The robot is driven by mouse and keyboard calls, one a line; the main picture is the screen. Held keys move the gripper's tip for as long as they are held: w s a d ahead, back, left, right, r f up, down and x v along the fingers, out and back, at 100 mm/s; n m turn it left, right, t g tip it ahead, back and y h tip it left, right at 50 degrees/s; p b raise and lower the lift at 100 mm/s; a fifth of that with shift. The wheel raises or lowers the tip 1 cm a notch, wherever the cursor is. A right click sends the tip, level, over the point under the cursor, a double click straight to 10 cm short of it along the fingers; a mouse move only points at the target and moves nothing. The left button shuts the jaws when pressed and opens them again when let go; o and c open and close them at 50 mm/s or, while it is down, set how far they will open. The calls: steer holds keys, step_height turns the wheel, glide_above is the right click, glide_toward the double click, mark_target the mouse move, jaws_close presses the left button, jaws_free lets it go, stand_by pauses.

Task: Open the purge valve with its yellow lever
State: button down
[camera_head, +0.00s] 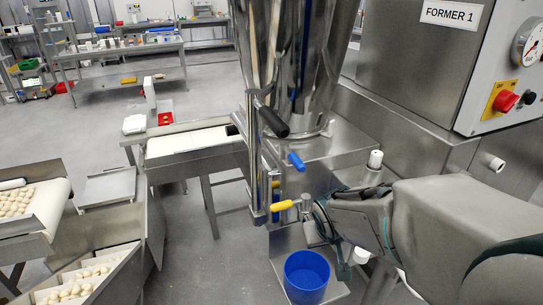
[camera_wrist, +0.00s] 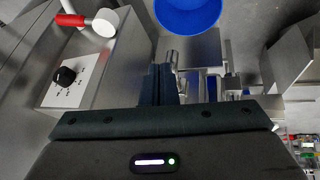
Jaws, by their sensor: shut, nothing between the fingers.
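The yellow lever (camera_head: 282,206) of the purge valve sticks out to the left, roughly level, low on the steel machine in the head view. A small metal stem (camera_head: 304,202) is at its right end. My gripper (camera_wrist: 160,80) is shut with nothing between its fingers. In the head view my wrist is just right of the lever, apart from it as far as I can tell. The yellow lever does not show in the wrist view. A metal fitting (camera_wrist: 173,60) shows just beyond my fingertips there.
A blue bucket (camera_head: 306,277) stands on a steel shelf below the lever and also shows in the wrist view (camera_wrist: 187,14). A blue handle (camera_head: 296,161) and a black handle (camera_head: 273,122) are above the lever. Conveyors with dough pieces are at left. Open floor lies between.

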steer(key=w+a+r+n+t+y+p, duration=0.1)
steer(key=w+a+r+p, duration=0.2)
steer(key=w+r+p, duration=0.2)
steer(key=n+t+y+p, duration=0.2)
steer(key=y+p, duration=0.1)
steer(key=p, duration=0.2)
glide_toward(280, 204)
steer(key=shift+w+a+r, duration=0.1)
steer(key=shift+w+r, duration=0.6)
steer(key=shift+r, duration=0.1)
steer(key=shift+f+b, duration=0.15)
steer(key=shift+b, duration=0.15)
steer(key=b+x, duration=0.6)
steer(key=x, duration=0.2)
steer(key=shift+a+f, duration=0.15)
steer(key=shift+f, duration=0.15)
steer(key=shift+w+a+f+b, duration=0.1)
steer(key=shift+w+f+b, duration=0.3)
steer(key=shift+w+b, duration=0.15)
steer(key=shift+s+r+g+y+p, duration=0.15)
steer(key=shift+g+y+p, duration=0.15)
steer(key=shift+p, duration=0.2)
